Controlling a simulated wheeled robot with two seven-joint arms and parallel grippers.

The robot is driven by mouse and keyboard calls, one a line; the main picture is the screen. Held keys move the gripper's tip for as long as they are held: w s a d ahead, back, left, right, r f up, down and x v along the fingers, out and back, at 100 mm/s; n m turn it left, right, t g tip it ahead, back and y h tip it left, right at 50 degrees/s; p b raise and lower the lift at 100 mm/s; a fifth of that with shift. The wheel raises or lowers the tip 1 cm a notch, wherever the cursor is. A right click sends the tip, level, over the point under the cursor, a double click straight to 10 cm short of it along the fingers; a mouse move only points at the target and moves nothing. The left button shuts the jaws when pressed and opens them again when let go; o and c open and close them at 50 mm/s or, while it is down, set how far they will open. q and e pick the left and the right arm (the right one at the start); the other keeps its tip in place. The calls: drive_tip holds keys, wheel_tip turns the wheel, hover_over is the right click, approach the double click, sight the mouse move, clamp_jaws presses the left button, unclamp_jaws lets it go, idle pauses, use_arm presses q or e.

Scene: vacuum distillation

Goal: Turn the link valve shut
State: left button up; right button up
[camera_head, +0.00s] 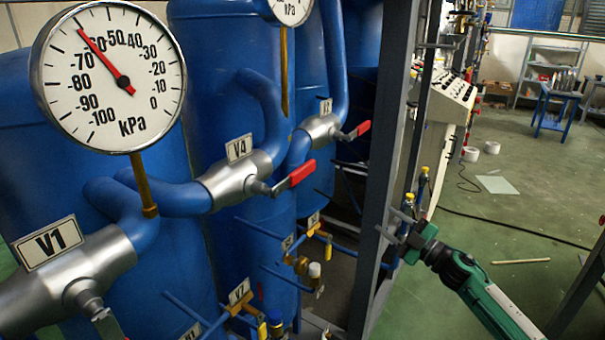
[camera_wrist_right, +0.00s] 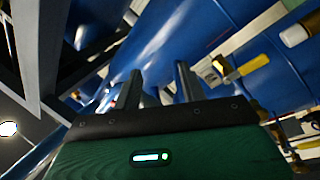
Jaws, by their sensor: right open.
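The head view shows several valves on blue pipes. The valve labelled V4 (camera_head: 232,178) has a silver body and a red lever (camera_head: 296,175) sticking out to the right, slightly raised. Behind it is another silver valve (camera_head: 319,129) with a red lever (camera_head: 359,130) and a small label that is hard to read. Valve V1 (camera_head: 92,268) is at the lower left, its lever cut off by the frame edge. No label says link. My left gripper is out of view.
A round kPa gauge (camera_head: 108,85) stands above V1, its needle near -60. A grey upright post (camera_head: 384,150) stands between my right gripper and the red levers. Small yellow-handled valves (camera_head: 240,291) sit low down. Green floor (camera_head: 500,215) is open at right.

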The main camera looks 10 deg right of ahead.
drive_tip(key=s+a+r+n+g+y, duration=0.2)
drive_tip(key=s+a+r+n+y, duration=0.15)
drive_tip(key=r, duration=0.45)
drive_tip(key=s+a+r+n+g+y, duration=0.2)
drive_tip(key=r+n, duration=0.2)
drive_tip(key=r, duration=0.3)
drive_tip(key=n+g, duration=0.6)
drive_tip(key=n, duration=0.2)
approach(307, 172)
drive_tip(key=p+x, duration=0.6)
drive_tip(key=x, duration=0.3)
drive_tip(key=shift+w+a+r+p, duration=0.1)
drive_tip(key=shift+a+r+p, duration=0.1)
drive_tip(key=shift+a+p, duration=0.15)
drive_tip(key=shift+w+a+f, duration=0.15)
drive_tip(key=shift+w+a, duration=0.05)
drive_tip(key=shift+a, duration=0.25)
clamp_jaws()
